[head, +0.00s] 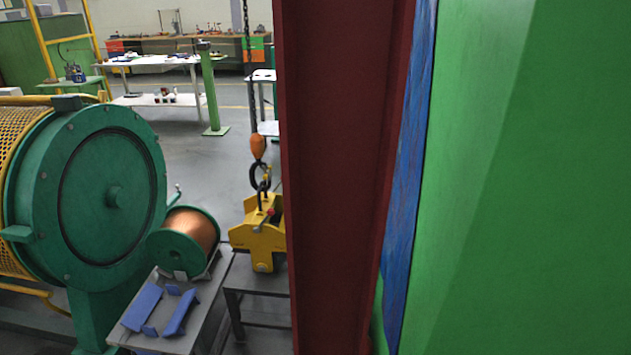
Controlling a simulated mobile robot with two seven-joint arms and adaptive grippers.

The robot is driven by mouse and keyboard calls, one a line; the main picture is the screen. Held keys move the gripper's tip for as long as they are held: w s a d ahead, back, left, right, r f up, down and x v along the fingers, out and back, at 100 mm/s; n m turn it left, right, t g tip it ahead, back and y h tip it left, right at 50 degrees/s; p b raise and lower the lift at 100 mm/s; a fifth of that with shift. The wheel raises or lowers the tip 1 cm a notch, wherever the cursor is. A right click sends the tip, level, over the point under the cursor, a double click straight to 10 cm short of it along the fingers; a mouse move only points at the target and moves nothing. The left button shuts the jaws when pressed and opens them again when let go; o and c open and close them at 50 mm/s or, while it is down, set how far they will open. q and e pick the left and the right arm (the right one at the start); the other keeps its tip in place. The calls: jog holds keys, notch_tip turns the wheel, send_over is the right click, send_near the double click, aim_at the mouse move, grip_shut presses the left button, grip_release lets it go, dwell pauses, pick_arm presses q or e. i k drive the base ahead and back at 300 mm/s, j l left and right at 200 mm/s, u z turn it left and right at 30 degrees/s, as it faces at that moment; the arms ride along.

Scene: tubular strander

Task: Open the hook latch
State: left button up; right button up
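A black hook (259,177) hangs below an orange hook block (258,147) on a dark chain (249,60). Below it is a yellow lifting device (260,235), over a dark grey stand (262,282). The hook appears linked to dark rings or links above this device. The latch on the hook is too small to make out, so I cannot tell whether it is open or shut. The dark red beam covers the right edge of the yellow device. Neither of my grippers is in view.
A dark red beam (335,180) stands close in front, beside a blue strip (408,170) and a large green surface (530,180). A green drum machine (105,190), copper spool (193,232) and grey table (190,315) are left. Open floor (215,160) lies behind.

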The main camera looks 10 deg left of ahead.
aim_at(267, 175)
jog(key=i+j+z, duration=0.15)
jog(key=j+z, duration=0.25)
jog(key=i+j+z, duration=0.15)
jog(key=z, duration=0.3)
jog(key=j+z, duration=0.4)
jog(key=j, duration=0.1)
